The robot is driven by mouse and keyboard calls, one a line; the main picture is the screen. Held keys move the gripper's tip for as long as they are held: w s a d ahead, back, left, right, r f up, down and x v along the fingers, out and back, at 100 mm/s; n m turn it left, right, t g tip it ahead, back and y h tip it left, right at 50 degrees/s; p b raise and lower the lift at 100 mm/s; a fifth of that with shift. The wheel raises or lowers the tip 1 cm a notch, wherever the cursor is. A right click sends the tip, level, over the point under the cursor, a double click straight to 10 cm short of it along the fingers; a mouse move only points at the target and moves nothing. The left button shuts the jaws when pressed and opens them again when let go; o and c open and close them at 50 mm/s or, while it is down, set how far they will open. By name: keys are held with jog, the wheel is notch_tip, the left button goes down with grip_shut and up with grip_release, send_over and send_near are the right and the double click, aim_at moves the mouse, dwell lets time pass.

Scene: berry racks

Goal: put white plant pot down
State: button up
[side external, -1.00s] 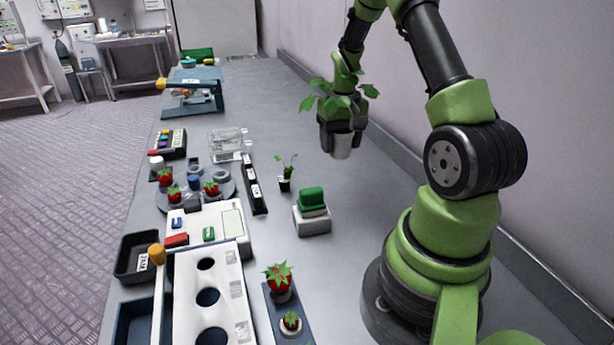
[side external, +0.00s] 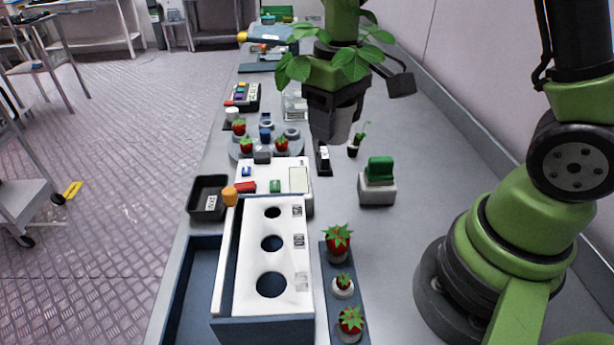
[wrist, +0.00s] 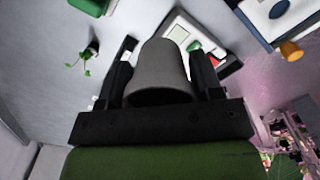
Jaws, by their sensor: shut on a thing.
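A white plant pot (side external: 341,124) with a leafy green plant is held in my gripper (side external: 335,108). The leaves spread around the gripper in the side external view. In the wrist view the pot (wrist: 160,72) looks grey and sits between the two dark fingers of my gripper (wrist: 162,85), which are shut on it. The pot hangs above the table, near the small potted seedling. Part of its upper body is hidden by the gripper.
A small seedling in a black pot (side external: 353,150) and a green-topped block (side external: 378,184) stand on the table (side external: 420,150). A white rack with round holes (side external: 262,219), a strip with strawberries (side external: 329,262), a black tray (side external: 204,205) and a round turntable (side external: 240,153) lie nearby.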

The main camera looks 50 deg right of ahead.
dwell(0.6)
jog(key=shift+w+d+f, duration=0.1)
jog(key=shift+d, duration=0.25)
jog(key=d+f+m, duration=0.3)
jog(key=d+m, duration=0.2)
jog(key=d, duration=0.7)
jog(key=m, duration=0.4)
send_over(406, 164)
notch_tip(406, 164, down, 4)
jog(key=shift+r, duration=0.2)
notch_tip(406, 164, down, 10)
jog(key=shift+r, duration=0.2)
jog(key=shift+f, duration=0.25)
